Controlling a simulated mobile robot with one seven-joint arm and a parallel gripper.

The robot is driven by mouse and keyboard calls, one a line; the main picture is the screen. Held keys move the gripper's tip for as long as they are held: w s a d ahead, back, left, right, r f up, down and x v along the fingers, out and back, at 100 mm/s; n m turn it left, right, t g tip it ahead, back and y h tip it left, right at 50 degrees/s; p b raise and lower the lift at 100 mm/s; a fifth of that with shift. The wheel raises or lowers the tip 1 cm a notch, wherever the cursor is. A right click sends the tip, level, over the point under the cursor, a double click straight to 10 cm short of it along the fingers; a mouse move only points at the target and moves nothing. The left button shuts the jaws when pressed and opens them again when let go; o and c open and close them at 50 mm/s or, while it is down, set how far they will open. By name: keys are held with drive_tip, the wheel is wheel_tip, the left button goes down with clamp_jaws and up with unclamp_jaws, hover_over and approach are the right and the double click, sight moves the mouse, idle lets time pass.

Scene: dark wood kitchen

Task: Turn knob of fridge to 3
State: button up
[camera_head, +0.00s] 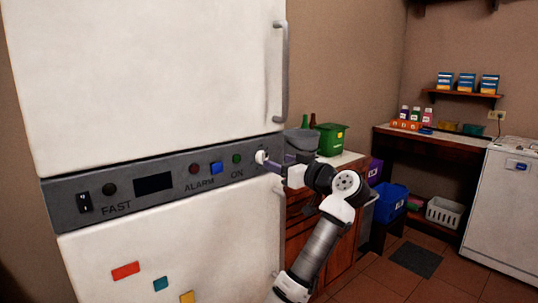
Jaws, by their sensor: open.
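The white fridge (150,80) fills the left of the head view, with a dark grey control panel (130,203) between its upper and lower doors. The panel bears a black switch, the word FAST, a dark display, a red button marked ALARM, a blue square button and a green one marked ON. A small white round knob (261,156) shows at the panel's right end. My gripper (268,160) is open at the knob, reaching in from the right. I cannot tell whether its fingers touch the knob. The knob's markings and setting cannot be read; my gripper partly covers that area.
A vertical handle (285,72) is on the upper door's right edge. Right of the fridge, a counter holds a grey bin (301,139) and a green box (331,139). Blue and white baskets, shelves and a white appliance (502,205) stand farther right. Open tiled floor lies between.

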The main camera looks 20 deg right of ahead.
sight(267, 157)
drive_tip(key=p+x, duration=0.1)
drive_tip(key=x, duration=0.4)
drive_tip(key=shift+w+a, duration=0.1)
drive_tip(key=shift+w, duration=0.25)
drive_tip(key=c, duration=1)
